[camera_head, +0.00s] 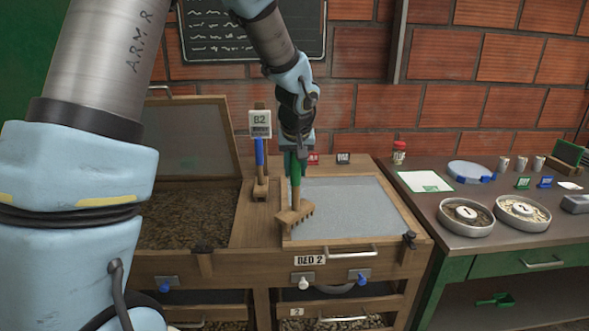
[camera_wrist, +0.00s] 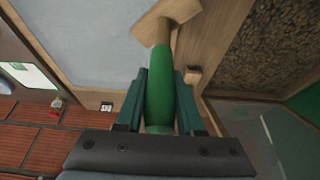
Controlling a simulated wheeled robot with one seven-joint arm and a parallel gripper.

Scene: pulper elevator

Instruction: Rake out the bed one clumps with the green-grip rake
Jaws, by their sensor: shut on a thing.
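My gripper (camera_head: 294,158) is shut on the green grip of a rake (camera_head: 294,213) with a wooden toothed head pointing down. In the wrist view the green grip stands between my gripper's fingers (camera_wrist: 160,98), and the wooden head (camera_wrist: 168,20) is beyond. The rake hangs over the left edge of the bed labelled BED 2, whose grey lid (camera_head: 345,210) is closed; I cannot tell if it touches. The left bed (camera_head: 185,261) has its lid (camera_head: 204,130) raised and brown, lumpy bedding (camera_head: 190,212) inside. My arm hides its left part and any label; individual clumps are hard to tell.
A blue-grip tool (camera_head: 260,158) stands at the B2 sign (camera_head: 260,124) on the divider between the beds. A right-hand counter (camera_head: 465,232) bears numbered bowls (camera_head: 467,217), cups and a shaker (camera_head: 399,153). The brick wall is close behind.

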